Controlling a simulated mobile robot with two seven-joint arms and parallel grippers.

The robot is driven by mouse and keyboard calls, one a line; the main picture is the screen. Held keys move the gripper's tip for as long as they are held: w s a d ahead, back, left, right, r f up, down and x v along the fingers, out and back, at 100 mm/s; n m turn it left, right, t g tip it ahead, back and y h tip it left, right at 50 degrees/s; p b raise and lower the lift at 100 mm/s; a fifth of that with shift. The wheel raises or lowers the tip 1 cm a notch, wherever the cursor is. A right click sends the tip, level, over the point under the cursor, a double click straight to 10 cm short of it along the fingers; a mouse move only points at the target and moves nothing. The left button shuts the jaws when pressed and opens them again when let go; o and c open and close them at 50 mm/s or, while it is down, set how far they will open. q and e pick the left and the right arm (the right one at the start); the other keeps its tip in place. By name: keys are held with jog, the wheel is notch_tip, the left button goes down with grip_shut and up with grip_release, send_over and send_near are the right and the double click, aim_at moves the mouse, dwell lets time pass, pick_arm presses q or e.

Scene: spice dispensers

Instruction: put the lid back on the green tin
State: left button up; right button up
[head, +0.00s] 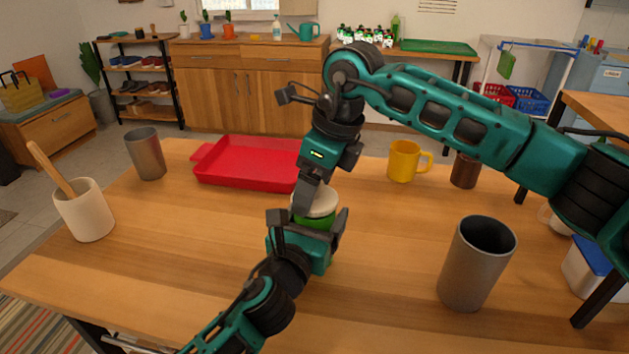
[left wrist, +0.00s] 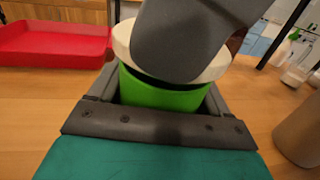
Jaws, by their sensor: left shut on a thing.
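The green tin (head: 316,224) stands upright in my left gripper (head: 307,232), which is shut on it above the table. The tin also shows in the left wrist view (left wrist: 160,95), between the fingers. The cream-white lid (head: 322,201) is over the tin's mouth; it shows in the left wrist view (left wrist: 122,38) with a dark band between it and the tin. I cannot tell if it is seated. My right gripper (head: 309,196) points down at the lid from above. One broad grey finger overlaps the lid's near side; the other is hidden, so its grip is unclear.
A red tray (head: 245,180) lies behind the grippers. A yellow mug (head: 403,162) and a brown cup (head: 465,170) stand back right. A grey tumbler (head: 462,282) stands front right, another (head: 146,158) back left. A crock with a wooden spoon (head: 86,214) stands left. The front middle is clear.

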jog(key=shift+f, duration=0.45)
jog(key=o, duration=0.9)
jog(key=shift+o, duration=0.2)
jog(key=shift+r, duration=0.1)
jog(key=v, duration=1.2)
pick_arm(q)
jog(key=o, duration=1.4)
jog(key=shift+o, duration=0.2)
